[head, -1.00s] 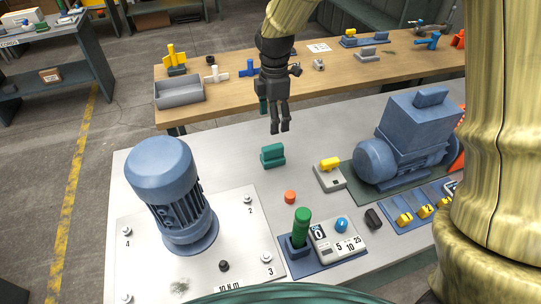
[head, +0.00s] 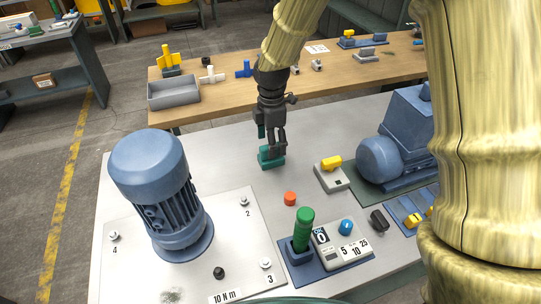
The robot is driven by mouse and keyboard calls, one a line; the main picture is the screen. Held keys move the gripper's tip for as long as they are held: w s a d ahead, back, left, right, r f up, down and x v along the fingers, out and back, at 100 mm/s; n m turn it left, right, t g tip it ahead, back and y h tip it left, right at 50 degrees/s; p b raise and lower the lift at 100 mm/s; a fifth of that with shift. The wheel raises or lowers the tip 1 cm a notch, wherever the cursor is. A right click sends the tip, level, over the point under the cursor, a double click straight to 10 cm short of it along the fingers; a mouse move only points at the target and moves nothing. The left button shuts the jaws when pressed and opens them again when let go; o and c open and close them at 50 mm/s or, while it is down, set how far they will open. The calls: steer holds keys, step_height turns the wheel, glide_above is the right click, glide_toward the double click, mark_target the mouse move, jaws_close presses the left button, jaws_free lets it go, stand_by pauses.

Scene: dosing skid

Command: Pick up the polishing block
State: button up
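A teal-green block (head: 272,163) with a raised top part, which looks like the polishing block, rests on the grey table behind the middle. My gripper (head: 272,150) points down over it, with its dark fingers at the block's upper part. The fingers cover some of the block's top. From this angle I cannot tell whether they are closed on it or only beside it. The block appears to sit on the table.
A blue motor (head: 163,195) stands on a pale plate at the left. A grey device with a yellow top (head: 331,175) and a blue pump (head: 398,150) are to the right. An orange cap (head: 290,199) and a green-handled tool (head: 303,232) are in front.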

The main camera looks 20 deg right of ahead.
steer(key=shift+s+d+f+p, duration=0.1)
steer(key=shift+f+p, duration=0.65)
steer(key=shift+f, duration=2.3)
steer(key=c, duration=1.2)
